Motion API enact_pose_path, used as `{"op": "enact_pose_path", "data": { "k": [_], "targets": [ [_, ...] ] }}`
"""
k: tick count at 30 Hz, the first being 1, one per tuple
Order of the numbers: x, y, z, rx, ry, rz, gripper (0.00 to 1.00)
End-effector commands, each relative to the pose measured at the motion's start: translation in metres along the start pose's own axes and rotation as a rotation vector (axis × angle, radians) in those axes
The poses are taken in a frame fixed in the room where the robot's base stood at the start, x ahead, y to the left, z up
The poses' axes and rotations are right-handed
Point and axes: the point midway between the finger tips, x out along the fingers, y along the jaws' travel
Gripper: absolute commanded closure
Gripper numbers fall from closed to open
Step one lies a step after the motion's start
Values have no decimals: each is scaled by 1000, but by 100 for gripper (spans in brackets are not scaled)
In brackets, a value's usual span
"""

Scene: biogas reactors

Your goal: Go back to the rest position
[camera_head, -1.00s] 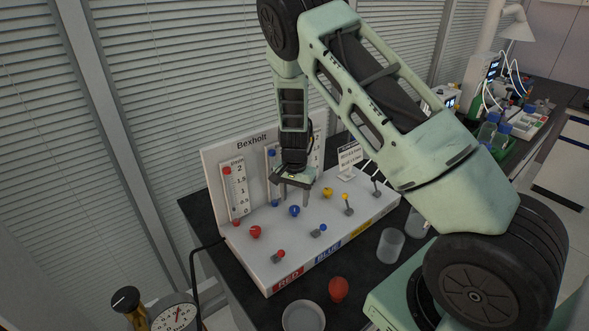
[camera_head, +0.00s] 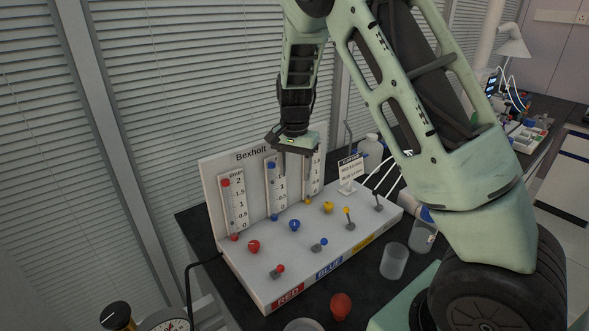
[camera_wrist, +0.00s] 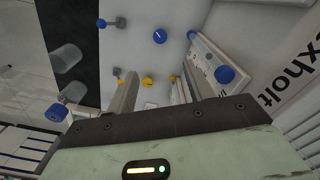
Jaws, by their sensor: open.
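My gripper (camera_head: 294,160) is raised above the back part of the white Bexholt panel (camera_head: 262,275), in front of its upright gauge board. Its jaws are open and empty, pointing down. In the wrist view my gripper's fingers (camera_wrist: 152,92) stand apart over the panel, with nothing between them but a yellow knob (camera_wrist: 147,80) seen beyond. The panel carries red (camera_head: 253,246), blue (camera_head: 294,226) and yellow (camera_head: 327,207) knobs and several small levers. The fingertips look clear of the panel. My arm covers part of the right side of the head view.
Clear beakers (camera_head: 393,261) stand on the dark bench right of the panel. A red object (camera_head: 341,306) and a round dish (camera_head: 303,325) lie in front. A small sign (camera_head: 349,172) and a bottle (camera_head: 370,150) stand behind.

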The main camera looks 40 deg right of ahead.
Motion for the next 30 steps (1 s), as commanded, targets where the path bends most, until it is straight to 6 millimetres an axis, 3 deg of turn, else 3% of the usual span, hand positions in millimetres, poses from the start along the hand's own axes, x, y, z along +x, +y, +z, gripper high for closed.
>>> {"op": "enact_pose_path", "data": {
  "k": [10,14,17,20,23,27,30],
  "targets": [
    [0,0,0,0,0,0,48],
    [0,-5,22,-62,-22,-13,48],
    [-3,-13,70,-205,-61,-38,48],
    [-10,-14,139,-426,-104,-67,48],
    [-18,-2,212,-688,-129,-91,48],
    [-26,37,301,-1082,-120,-107,48],
    [-27,74,346,-1347,-86,-100,48]
  ]
}}
